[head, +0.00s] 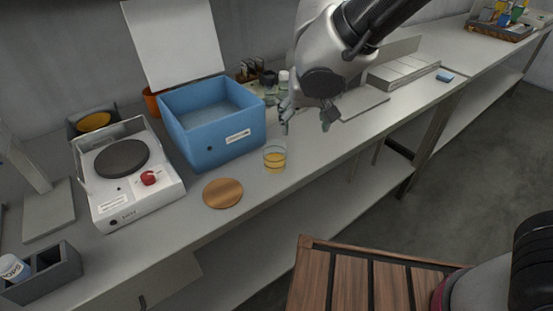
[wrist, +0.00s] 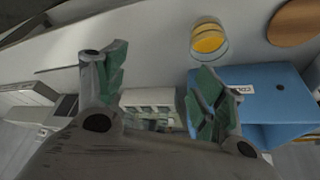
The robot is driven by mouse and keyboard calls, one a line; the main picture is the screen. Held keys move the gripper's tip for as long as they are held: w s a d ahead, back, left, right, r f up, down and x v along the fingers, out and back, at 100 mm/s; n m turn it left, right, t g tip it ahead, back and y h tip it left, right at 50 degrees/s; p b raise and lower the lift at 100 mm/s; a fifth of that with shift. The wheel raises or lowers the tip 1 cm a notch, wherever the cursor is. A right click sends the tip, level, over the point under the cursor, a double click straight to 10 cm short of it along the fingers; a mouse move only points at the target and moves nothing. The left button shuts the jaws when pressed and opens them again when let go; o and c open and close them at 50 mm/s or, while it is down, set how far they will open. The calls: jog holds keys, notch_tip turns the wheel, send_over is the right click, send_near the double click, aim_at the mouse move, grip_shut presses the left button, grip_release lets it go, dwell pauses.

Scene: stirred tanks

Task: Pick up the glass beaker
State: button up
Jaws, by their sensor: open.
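The glass beaker (head: 274,158) holds orange liquid and stands upright on the grey bench, in front of the blue box's right corner. In the wrist view the beaker (wrist: 209,40) is at the top, beyond my fingertips and apart from them. My gripper (head: 305,115) is above the bench, to the right of the beaker and higher than it. In the wrist view my gripper (wrist: 158,80) has its two green-padded fingers spread wide with nothing between them.
An open blue box (head: 212,136) stands just behind the beaker. A round wooden disc (head: 223,193) lies left of it, and a white hotplate (head: 130,195) with a red knob is further left. The bench's front edge is close. Small items stand behind my gripper.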

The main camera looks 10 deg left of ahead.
send_over(274, 155)
jog(key=d, duration=0.1)
jog(key=f, duration=0.3)
jog(key=shift+w+n, duration=0.3)
jog(key=shift+w, duration=0.05)
jog(key=shift+a+f, duration=0.25)
jog(key=shift+f, duration=0.3)
jog(key=shift+a+f, duration=0.2)
jog(key=shift+f, duration=0.3)
jog(key=shift+x, duration=2.8)
jog(key=shift+y, duration=0.3)
jog(key=c, duration=1.1)
